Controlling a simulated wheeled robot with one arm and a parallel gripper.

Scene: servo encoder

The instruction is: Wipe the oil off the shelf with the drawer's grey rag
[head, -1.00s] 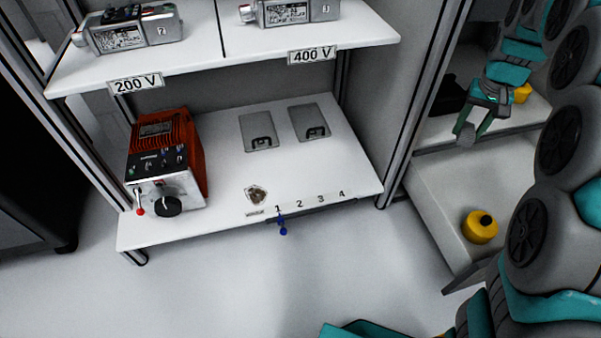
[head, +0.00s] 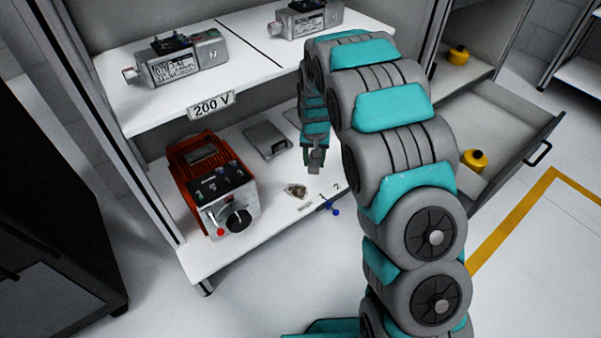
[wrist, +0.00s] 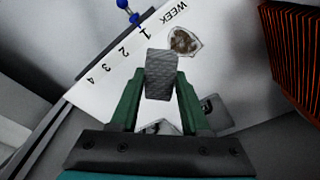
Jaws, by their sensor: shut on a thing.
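My gripper (head: 315,160) is shut on the grey rag (head: 314,168), a small folded block that fills the space between the green fingers in the wrist view (wrist: 161,75). It hangs over the lower white shelf (head: 222,262). The brown oil patch (head: 296,190) lies on this shelf near the front edge, right of the red machine. In the wrist view the oil patch (wrist: 184,42) is just beyond the rag and a little to its right. The rag appears apart from the oil; its height over the shelf is hard to judge. The drawer (head: 500,120) stands open at right.
The red power unit (head: 210,180) stands left of the oil. A blue-knobbed lever (head: 331,208) sits at the shelf's front edge. Grey plates (head: 268,139) lie behind. The upper shelf (head: 150,112) carries servo motors (head: 183,60). A yellow container (head: 473,160) is in the drawer.

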